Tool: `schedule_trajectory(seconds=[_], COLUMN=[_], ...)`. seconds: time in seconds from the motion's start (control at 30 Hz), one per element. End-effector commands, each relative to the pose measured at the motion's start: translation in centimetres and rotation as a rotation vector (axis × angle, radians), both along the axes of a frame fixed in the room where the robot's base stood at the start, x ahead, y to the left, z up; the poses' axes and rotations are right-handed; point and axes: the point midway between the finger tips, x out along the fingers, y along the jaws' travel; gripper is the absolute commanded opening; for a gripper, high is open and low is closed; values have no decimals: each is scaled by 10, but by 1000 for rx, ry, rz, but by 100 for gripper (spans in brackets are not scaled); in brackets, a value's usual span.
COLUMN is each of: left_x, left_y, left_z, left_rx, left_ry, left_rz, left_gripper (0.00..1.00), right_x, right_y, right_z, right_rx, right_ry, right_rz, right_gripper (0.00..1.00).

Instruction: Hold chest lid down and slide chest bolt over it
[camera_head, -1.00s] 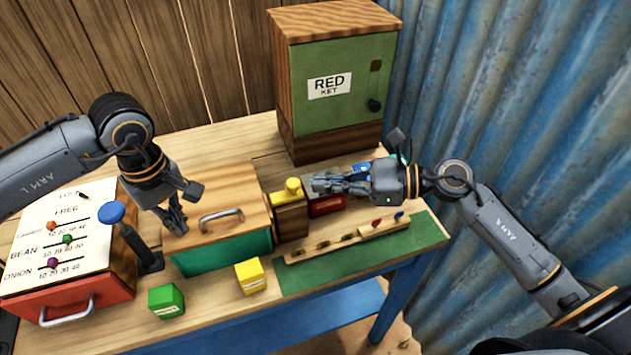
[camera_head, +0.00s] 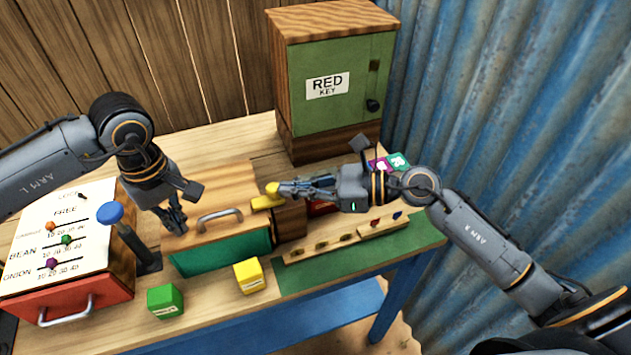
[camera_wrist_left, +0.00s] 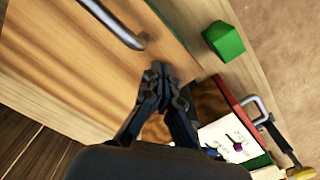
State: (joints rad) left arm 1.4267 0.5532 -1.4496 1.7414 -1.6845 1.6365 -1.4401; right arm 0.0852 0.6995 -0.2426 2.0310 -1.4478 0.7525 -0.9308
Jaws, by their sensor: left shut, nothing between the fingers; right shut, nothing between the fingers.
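The chest has a wooden lid (camera_head: 225,187) with a metal handle (camera_head: 220,214) and a green body (camera_head: 225,258). The lid looks flat and closed. The yellow chest bolt (camera_head: 264,202) is at the lid's right edge, its left end appearing to lie over that edge. My right gripper (camera_head: 284,189) is shut, with its tips against or very close to the right side of the bolt's knob. My left gripper (camera_head: 177,228) is shut and empty at the lid's left front; contact is hard to tell. In the left wrist view its tips (camera_wrist_left: 160,72) are over the lid (camera_wrist_left: 75,75).
A blue-topped post (camera_head: 148,258) stands just left of the chest. Green (camera_head: 165,301) and yellow (camera_head: 249,275) blocks sit in front. A slotted wooden rail (camera_head: 335,243) lies on the right-hand green mat. The green cabinet (camera_head: 335,90) stands behind.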

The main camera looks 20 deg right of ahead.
Motion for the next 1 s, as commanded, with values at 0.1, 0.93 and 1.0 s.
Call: schedule_trajectory(seconds=[0.1, 0.93, 1.0], left_x=[-1, 0, -1], left_y=[-1, 0, -1], left_z=[-1, -1, -1], left_rx=[-1, 0, -1], left_ry=[2, 1, 2], left_rz=[-1, -1, -1], left_gripper=[0, 0, 0], right_x=[-2, -49, -54], right_y=[3, -95, -104], right_z=[1, 17, 19], right_rx=[5, 4, 4], right_ry=[0, 3, 4], right_rz=[8, -1, 1], right_gripper=[0, 0, 0])
